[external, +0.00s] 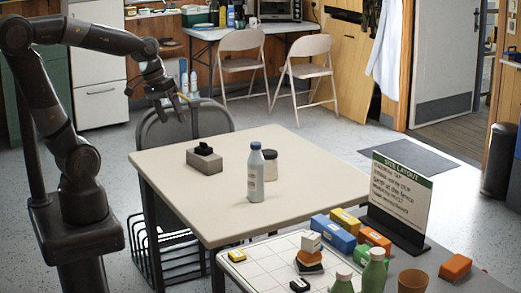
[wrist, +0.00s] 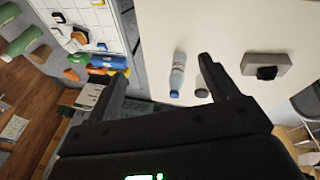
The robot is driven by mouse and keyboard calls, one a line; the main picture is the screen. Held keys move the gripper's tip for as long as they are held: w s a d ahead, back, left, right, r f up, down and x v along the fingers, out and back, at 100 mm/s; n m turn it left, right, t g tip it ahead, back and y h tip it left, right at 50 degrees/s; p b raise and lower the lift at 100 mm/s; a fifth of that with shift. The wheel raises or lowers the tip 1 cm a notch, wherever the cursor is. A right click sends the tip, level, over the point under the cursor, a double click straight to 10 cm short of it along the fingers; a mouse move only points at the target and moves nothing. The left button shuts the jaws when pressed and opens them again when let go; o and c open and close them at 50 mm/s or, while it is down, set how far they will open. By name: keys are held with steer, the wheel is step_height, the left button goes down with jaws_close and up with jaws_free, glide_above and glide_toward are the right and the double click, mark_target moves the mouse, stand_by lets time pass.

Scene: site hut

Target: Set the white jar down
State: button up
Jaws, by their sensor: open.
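The white jar (external: 270,170) with a black lid stands upright on the beige table (external: 310,190), partly hidden behind a pale bottle with a blue cap (external: 256,178). In the wrist view its dark lid (wrist: 202,93) shows beside my right-hand finger, which partly covers the jar. The bottle (wrist: 178,75) appears between the fingers in that view, farther off. My gripper (external: 180,108) is open and empty, raised above the far left side of the table, apart from the jar. The gripper (wrist: 163,72) also shows in the wrist view.
A grey block with a black top (external: 204,160) sits on the table's left part. A near table holds a gridded board (external: 262,262), coloured boxes (external: 332,233), green bottles (external: 374,272) and a standing sign (external: 402,195). The beige table's right side is clear.

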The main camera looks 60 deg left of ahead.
steer(key=s+a+r+m+t+y, duration=0.2)
steer(key=s, duration=0.3)
steer(key=shift+a+r+m, duration=0.4)
